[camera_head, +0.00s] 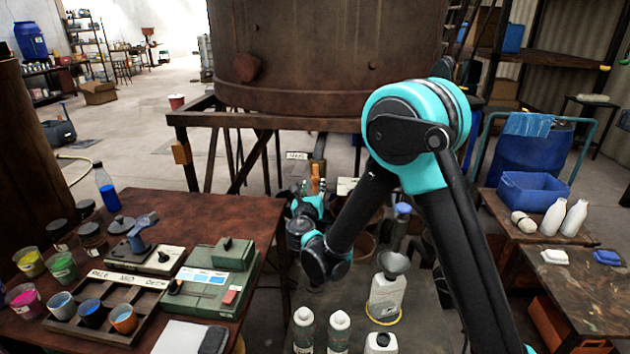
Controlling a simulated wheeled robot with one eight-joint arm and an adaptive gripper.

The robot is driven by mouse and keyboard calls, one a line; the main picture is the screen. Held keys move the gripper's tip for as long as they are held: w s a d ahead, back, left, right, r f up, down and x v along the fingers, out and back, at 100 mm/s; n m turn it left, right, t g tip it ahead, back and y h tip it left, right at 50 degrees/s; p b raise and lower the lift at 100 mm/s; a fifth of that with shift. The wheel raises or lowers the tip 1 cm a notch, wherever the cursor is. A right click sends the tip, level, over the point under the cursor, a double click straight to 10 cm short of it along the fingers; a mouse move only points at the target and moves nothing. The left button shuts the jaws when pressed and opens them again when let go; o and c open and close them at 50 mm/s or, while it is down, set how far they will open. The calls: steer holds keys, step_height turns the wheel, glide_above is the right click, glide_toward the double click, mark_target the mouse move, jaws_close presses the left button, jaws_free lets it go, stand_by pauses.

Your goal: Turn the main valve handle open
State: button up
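A rusty brown vat (325,50) stands on a metal frame in the middle. Below it, beside a small white label (297,155), is an upright orange handle (316,176) that looks like the main valve handle. My arm reaches down and forward to it. My gripper (309,188) is small and far off, right at the handle. Its dark fingers overlap the handle's lower part in the picture. I cannot tell whether they touch it, or whether they are open or shut. My gripper's body hides what lies below the handle.
A wooden table (180,215) on the left holds cups, jars, a blue bottle (105,186) and a green box (210,275). Bottles and a funnel-topped jug (386,297) stand low in front. A blue tub (535,190) is on the right. The frame's beam (280,122) crosses above my gripper.

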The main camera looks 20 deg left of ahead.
steer(key=v, duration=0.5)
steer(key=shift+s, duration=0.2)
